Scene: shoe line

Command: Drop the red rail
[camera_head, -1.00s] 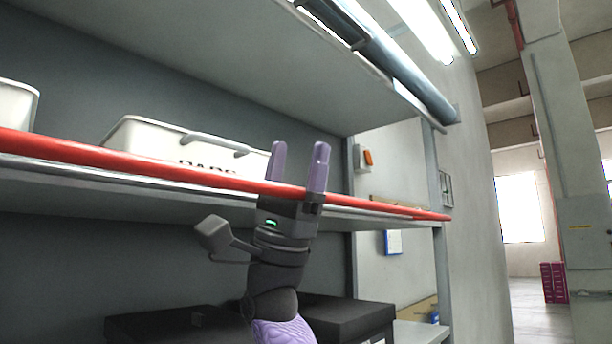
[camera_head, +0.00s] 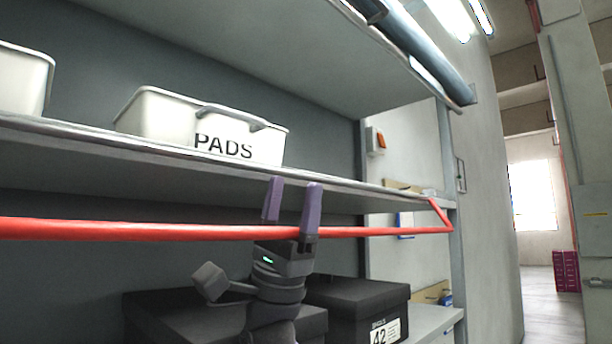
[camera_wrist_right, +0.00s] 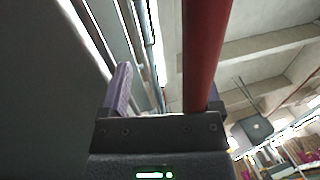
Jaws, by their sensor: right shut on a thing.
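The red rail (camera_head: 150,231) crosses the head view from the left edge almost to the right shelf post, below the front edge of the upper shelf (camera_head: 330,185). At its right end a short red arm (camera_head: 440,212) slants up to the shelf edge. My right gripper (camera_head: 294,186) is shut on the rail, its purple fingers pointing up. In the right wrist view the rail (camera_wrist_right: 206,55) runs up from the gripper, with one purple finger (camera_wrist_right: 122,88) visible to its left; the other finger is not clearly visible. My left gripper is not in view.
A white bin marked PADS (camera_head: 200,130) and another white bin (camera_head: 22,80) stand on the upper shelf. Dark boxes (camera_head: 350,300) sit below, behind my right arm. A grey post (camera_head: 446,160) stands at the right; open floor lies beyond.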

